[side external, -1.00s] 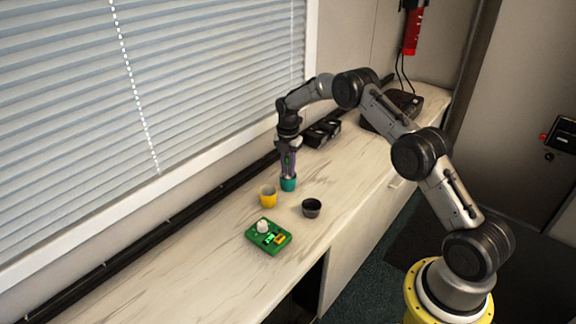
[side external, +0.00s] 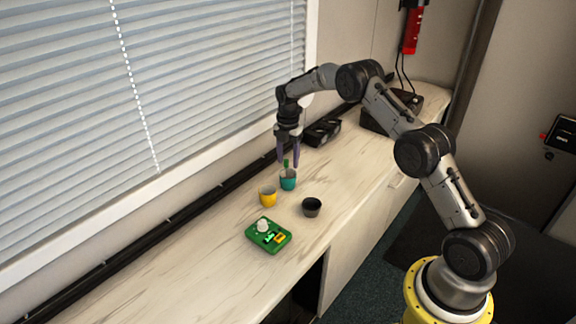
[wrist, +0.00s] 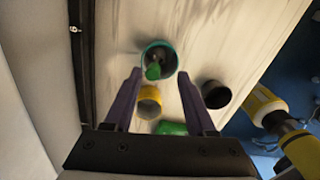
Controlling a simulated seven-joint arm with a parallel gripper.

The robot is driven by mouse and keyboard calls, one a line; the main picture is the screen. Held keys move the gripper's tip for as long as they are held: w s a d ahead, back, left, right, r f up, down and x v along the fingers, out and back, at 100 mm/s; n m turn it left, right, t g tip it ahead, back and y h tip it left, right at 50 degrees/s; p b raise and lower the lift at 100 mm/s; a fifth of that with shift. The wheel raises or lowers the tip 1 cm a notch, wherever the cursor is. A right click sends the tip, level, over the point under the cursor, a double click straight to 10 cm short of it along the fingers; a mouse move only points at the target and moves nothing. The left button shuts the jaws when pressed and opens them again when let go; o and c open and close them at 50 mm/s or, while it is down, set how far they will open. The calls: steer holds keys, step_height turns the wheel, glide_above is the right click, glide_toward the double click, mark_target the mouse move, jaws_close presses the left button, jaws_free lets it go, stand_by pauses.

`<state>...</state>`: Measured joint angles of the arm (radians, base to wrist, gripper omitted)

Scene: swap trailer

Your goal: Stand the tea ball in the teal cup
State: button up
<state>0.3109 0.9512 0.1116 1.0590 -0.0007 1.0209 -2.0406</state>
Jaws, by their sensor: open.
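The teal cup (side external: 288,181) stands upright on the counter. A green handle, which I take for the tea ball's (side external: 286,163), sticks up out of it. In the wrist view, the teal cup (wrist: 145,49) has a dark thing inside with the green end of the tea ball (wrist: 153,72) at the near side; the ball itself is hard to make out. My gripper (side external: 288,163) is open above the cup, its purple fingers apart on either side of the handle and not touching it. In the wrist view, my gripper (wrist: 162,75) is empty.
A yellow cup (side external: 268,198) and a dark cup (side external: 312,207) stand close to the teal cup. A green board with parts on it (side external: 252,240) lies nearer the front. Black boxes (side external: 322,132) sit behind along the window side. The left front counter is clear.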

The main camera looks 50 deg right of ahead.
step_height(320, 180, up, 10)
steer(key=shift+r, duration=0.2)
steer(key=shift+a, duration=0.1)
stand_by(0.7)
step_height(320, 180, up, 9)
steer(key=a+t, duration=0.2)
steer(key=a, duration=0.1)
steer(key=s+a+r+m+t, duration=0.1)
steer(key=s+a+r, duration=0.4)
steer(key=s+r, duration=0.25)
steer(key=s+a+r+t, duration=0.1)
steer(key=s+a+r, duration=0.3)
steer(key=s+r, duration=0.4)
steer(key=s+a+r+m+t, duration=0.15)
steer(key=s+a+m, duration=0.25)
steer(key=s, duration=0.5)
steer(key=s+a+f+m, duration=0.1)
steer(key=s+f+m, duration=1)
steer(key=s+m, duration=0.3)
steer(key=shift+s+a+f+m, duration=0.35)
steer(key=shift+s+a+m, duration=0.05)
steer(key=shift+s, duration=0.15)
